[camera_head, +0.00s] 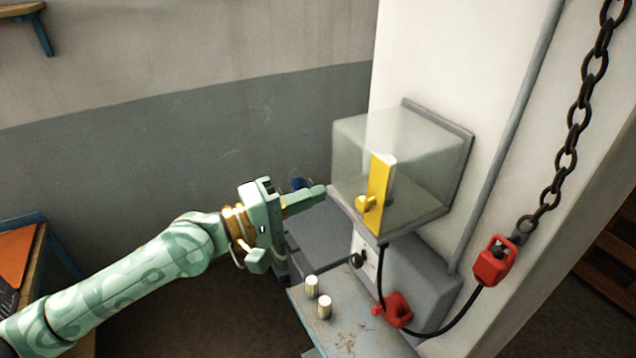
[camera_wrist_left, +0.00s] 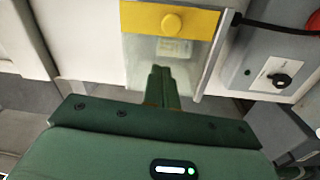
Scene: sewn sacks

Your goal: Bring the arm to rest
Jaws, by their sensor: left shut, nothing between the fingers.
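My left arm comes in from the lower left in the head view. Its pale green gripper (camera_head: 318,193) is shut and empty, pointing right, close to the lower left of a clear box (camera_head: 415,150) on the white wall. The head view does not settle whether the tip touches the box. In the left wrist view the shut fingers (camera_wrist_left: 161,75) overlap the clear box, just below its yellow strip and knob (camera_wrist_left: 172,21). My right gripper is in neither view.
A grey housing (camera_head: 425,277) with a black knob sits below the box. Two pale cylinders (camera_head: 318,296) stand on a worn blue bench (camera_head: 355,325). A red part (camera_head: 398,309) on a black cable and a hanging chain (camera_head: 567,160) are at right. An orange-topped table (camera_head: 15,255) is at left.

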